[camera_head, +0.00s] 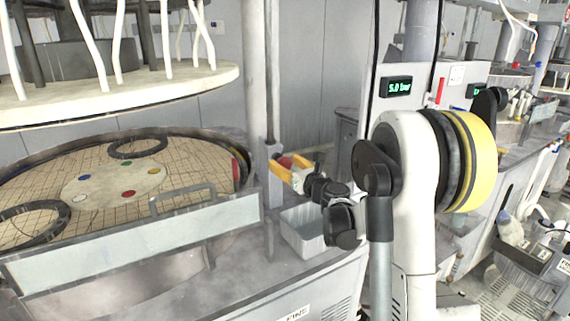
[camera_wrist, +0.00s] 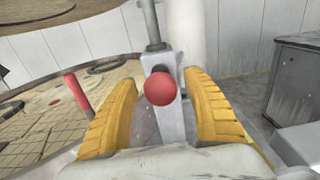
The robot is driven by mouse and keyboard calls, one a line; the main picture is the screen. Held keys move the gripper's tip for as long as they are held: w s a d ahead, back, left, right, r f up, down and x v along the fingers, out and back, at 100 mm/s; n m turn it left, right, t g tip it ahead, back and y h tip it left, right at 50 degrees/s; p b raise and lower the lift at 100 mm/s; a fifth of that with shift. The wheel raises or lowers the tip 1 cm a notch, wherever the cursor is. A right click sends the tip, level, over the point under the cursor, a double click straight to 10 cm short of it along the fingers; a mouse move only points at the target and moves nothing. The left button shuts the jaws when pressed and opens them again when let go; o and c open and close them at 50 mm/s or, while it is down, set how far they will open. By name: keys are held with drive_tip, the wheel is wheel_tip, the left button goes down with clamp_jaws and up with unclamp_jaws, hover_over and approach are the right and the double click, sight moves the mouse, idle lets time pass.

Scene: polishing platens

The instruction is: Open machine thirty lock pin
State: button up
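The lock pin shows as a round red knob (camera_wrist: 160,89) on a grey metal post (camera_wrist: 172,120), in the middle of the wrist view. My gripper (camera_wrist: 159,80) has its two yellow fingers apart, one on each side of the knob, with visible gaps between. In the head view my gripper (camera_head: 289,172) is at the grey post by the machine's right corner, and a bit of the red knob (camera_head: 285,161) shows between the fingers. Whether the knob lies between the fingertips or just beyond them is not clear.
A red rod (camera_wrist: 77,93) stands left of the fingers by the platen. The round tiled platen (camera_head: 60,165) with black rings lies left, under a cream upper disc (camera_head: 130,95). A grey bin (camera_head: 303,232) sits below my gripper. A vertical column (camera_head: 256,90) stands close behind.

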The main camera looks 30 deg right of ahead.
clamp_jaws()
drive_tip(key=shift+s, duration=0.1)
drive_tip(key=s, duration=0.5)
drive_tip(key=shift+s+d, duration=0.1)
drive_tip(key=shift+s, duration=0.05)
drive_tip(key=shift+o, duration=0.9)
unclamp_jaws()
drive_tip(key=s, duration=1.2)
drive_tip(key=shift+d, duration=0.2)
